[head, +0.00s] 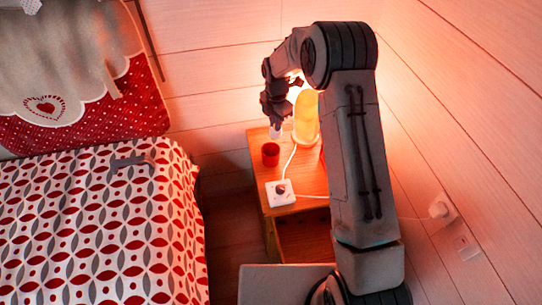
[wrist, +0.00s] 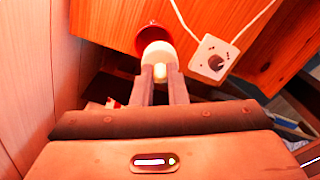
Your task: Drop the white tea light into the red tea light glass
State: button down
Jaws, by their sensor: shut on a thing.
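The red tea light glass (head: 270,154) stands upright on the wooden nightstand (head: 298,188). My gripper (head: 276,122) is shut on the white tea light (head: 274,132) and holds it up, a little above the glass in the head view. In the wrist view my gripper's two fingers (wrist: 162,82) close on the tea light (wrist: 158,53), which covers part of the red glass (wrist: 150,33) beyond it. The glass rim still shows past the tea light. I cannot tell how large the gap between them is.
A glowing lamp (head: 306,118) stands close behind the gripper. A white socket box (head: 280,192) with a cord lies near the nightstand's front edge and also shows in the wrist view (wrist: 214,58). The bed (head: 95,225) is left, the wooden wall (head: 465,110) right.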

jog(key=shift+f+b, duration=0.95)
jog(key=shift+f, duration=1.05)
jog(key=c, duration=1.4)
grip_release()
jog(key=shift+o, duration=0.2)
notch_tip(320, 180, up, 13)
jog(key=shift+r, duration=0.45)
